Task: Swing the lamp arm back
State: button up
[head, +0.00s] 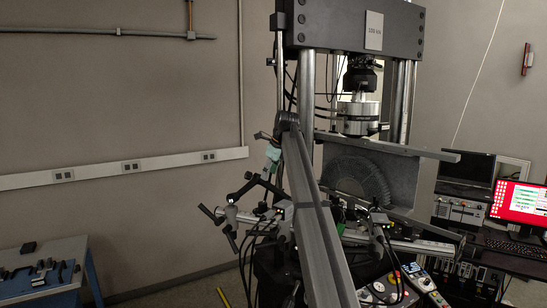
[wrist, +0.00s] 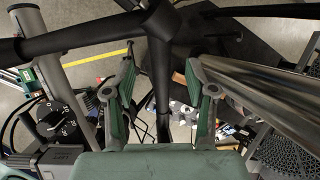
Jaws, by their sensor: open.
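My gripper (wrist: 160,62) is open in the wrist view, its green-padded fingers apart. A dark rod (wrist: 161,92), which looks like part of the lamp arm, runs down between the fingers from a black joint. Whether either pad touches it I cannot tell. A thick black bar (wrist: 80,38) runs left from that joint. In the head view a black jointed arm (head: 248,187) stands left of the test machine, with a small green part just above it that may be my gripper. I cannot make out a lamp head.
The test machine (head: 350,25) has steel columns (head: 305,85) and a perforated half-round guard (head: 358,178). A polished column (wrist: 262,95) is close right of the fingers. Cables and a control box (head: 385,288) crowd below. A bench (head: 40,285) stands at left, with open floor between.

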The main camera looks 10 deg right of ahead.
aim_at(265, 184)
jog(key=p+x, duration=0.2)
jog(key=x, duration=0.4)
jog(key=shift+f, duration=0.25)
grip_shut()
